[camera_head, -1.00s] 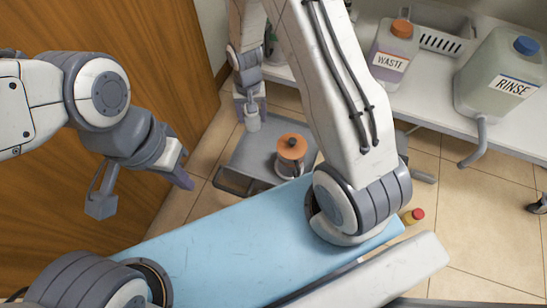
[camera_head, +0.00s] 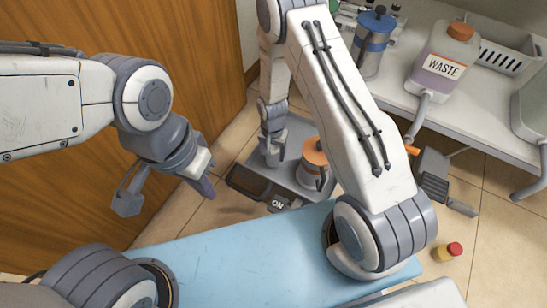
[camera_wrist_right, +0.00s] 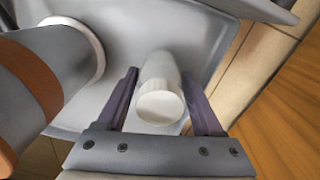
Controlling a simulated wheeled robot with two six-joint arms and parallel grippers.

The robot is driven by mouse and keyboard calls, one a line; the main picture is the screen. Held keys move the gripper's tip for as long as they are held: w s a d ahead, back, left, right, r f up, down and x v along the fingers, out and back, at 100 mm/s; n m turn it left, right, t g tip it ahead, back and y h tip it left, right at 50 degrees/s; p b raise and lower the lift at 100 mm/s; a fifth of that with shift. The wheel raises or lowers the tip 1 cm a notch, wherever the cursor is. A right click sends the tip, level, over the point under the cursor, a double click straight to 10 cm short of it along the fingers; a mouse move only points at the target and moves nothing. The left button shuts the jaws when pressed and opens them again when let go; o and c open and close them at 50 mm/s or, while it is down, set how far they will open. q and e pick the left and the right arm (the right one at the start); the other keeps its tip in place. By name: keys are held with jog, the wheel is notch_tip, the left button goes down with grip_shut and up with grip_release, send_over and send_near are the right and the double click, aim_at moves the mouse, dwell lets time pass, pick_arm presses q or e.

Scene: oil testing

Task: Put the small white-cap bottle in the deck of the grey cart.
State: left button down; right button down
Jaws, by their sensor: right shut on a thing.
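The small white-cap bottle (camera_wrist_right: 160,105) is between the fingers of my right gripper (camera_wrist_right: 160,80) in the right wrist view, its cap toward the camera. The right gripper (camera_head: 271,153) is shut on it, over the left part of the grey cart's deck (camera_head: 287,179) in the head view. The deck also shows behind the bottle in the right wrist view (camera_wrist_right: 118,22). I cannot tell whether the bottle touches the deck. My left gripper (camera_head: 166,196) is open and empty, in the air left of the cart.
A pot with an orange lid (camera_head: 313,163) stands on the deck, close beside the right gripper. A light blue surface (camera_head: 235,255) lies in front of the cart. A waste container (camera_head: 441,62) stands on the white bench at right. A wooden panel (camera_head: 60,200) is at left.

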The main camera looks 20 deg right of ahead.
jog(key=shift+f, duration=0.7)
pick_arm(q)
jog(key=shift+f, duration=0.4)
pick_arm(e)
jog(key=shift+r, duration=0.15)
jog(key=shift+c, duration=0.2)
grip_release()
